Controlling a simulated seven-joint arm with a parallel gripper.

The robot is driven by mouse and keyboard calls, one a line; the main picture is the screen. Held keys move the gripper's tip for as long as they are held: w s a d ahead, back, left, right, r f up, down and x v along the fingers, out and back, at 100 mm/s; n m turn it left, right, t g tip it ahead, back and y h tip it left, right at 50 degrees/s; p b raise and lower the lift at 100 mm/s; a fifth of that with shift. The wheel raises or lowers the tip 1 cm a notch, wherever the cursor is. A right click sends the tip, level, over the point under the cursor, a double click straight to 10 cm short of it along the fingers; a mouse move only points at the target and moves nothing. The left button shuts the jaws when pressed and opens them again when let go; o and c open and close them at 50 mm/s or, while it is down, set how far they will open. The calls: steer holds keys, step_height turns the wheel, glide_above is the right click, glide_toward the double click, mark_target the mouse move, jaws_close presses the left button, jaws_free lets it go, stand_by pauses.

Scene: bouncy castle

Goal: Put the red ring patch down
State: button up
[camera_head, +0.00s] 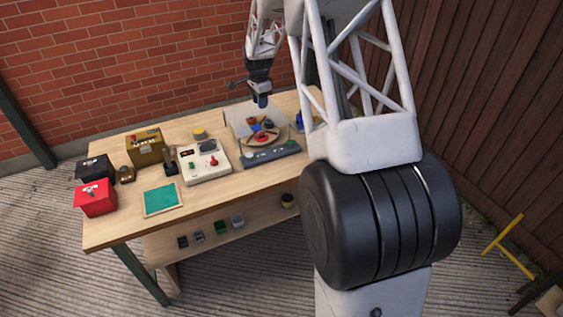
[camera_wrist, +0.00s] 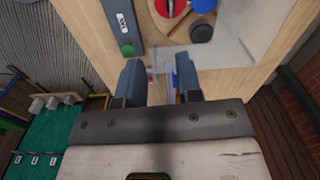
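A red round piece (camera_wrist: 172,7) lies on the round board at the top of the wrist view, and red also shows on the board in the head view (camera_head: 268,124). I cannot make out which red piece is the ring patch.
The wooden bench (camera_head: 120,228) also carries a pale control box (camera_head: 205,163), a green mat (camera_head: 162,199), a red box (camera_head: 95,198), a black box (camera_head: 93,168) and a brown box (camera_head: 146,147). A grey bar (camera_head: 270,154) lies before the board. The front right benchtop is clear.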

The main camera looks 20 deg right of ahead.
steer(key=s+a+r+n+t, duration=0.1)
steer(key=s+a+r+n, duration=0.4)
steer(key=s+r, duration=0.65)
steer(key=s+a+r+n, duration=0.3)
steer(key=s+a+r, duration=0.4)
steer(key=s, duration=0.8)
steer(key=s+a+n, duration=0.2)
steer(key=s+n, duration=0.2)
steer(key=s, duration=1.1)
steer(key=s+a+r+n+t, duration=0.1)
steer(key=s+a+n, duration=0.2)
steer(key=s, duration=1.1)
steer(key=shift+s+n, duration=0.35)
steer(key=shift+n, duration=0.55)
